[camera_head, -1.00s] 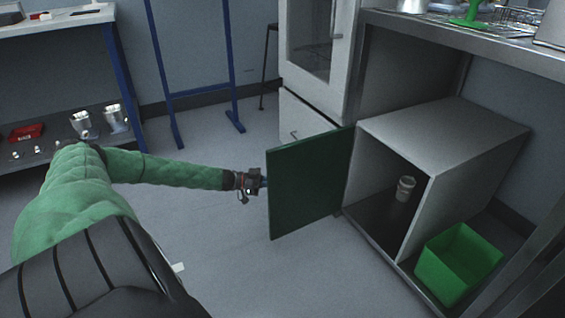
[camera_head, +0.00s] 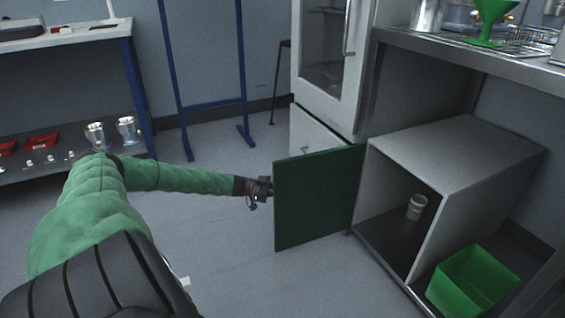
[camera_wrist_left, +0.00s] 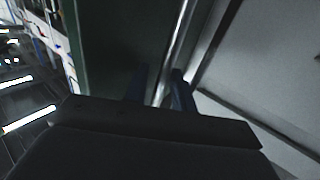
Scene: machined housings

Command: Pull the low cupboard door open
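The low cupboard (camera_head: 479,150) has a dark green door (camera_head: 318,200) that stands wide open, swung out to the left. Its inside face is toward me in the head view. My left gripper (camera_head: 268,187) is at the door's free edge, its fingertips hidden behind the panel. In the left wrist view two blue fingers (camera_wrist_left: 160,92) stand close together on either side of a pale metal bar, the door handle (camera_wrist_left: 178,55), beside the green panel. They look closed on it. My right gripper is not in view.
A pale cup (camera_head: 416,207) stands inside the cupboard. A green bin (camera_head: 470,283) is right of it. A steel counter (camera_head: 480,58) overhangs the cupboard. A white cabinet (camera_head: 326,70) stands behind the door. The floor left of the door is clear.

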